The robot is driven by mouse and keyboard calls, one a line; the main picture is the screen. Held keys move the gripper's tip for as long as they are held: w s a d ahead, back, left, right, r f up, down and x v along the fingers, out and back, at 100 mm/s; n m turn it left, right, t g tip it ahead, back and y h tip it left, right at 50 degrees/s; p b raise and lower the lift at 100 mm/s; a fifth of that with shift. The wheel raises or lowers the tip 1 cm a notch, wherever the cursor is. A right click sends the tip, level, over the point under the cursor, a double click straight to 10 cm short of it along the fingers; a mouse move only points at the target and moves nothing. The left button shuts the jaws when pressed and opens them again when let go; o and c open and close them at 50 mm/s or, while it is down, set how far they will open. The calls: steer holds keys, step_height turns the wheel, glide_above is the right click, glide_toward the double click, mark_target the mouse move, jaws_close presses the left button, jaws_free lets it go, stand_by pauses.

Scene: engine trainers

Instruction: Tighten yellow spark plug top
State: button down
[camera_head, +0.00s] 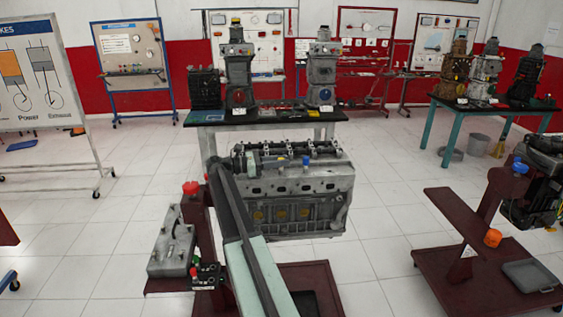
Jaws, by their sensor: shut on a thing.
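The grey engine block (325,190) stands upright in the middle of the view, with its valve gear along the top. My arm reaches up from the bottom of the picture to the left end of the engine's top.
A dark table (290,117) with engine models stands behind the engine. A dark red stand with a red knob (191,188) is close on the left of my arm. Another dark red stand (455,205) with an orange cap (493,237) is at the right. Tiled floor lies between.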

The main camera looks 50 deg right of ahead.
steer(key=c, duration=1.2)
jaws_free()
steer(key=shift+s+d, duration=0.1)
steer(key=shift+c, duration=0.2)
steer(key=v, duration=0.8)
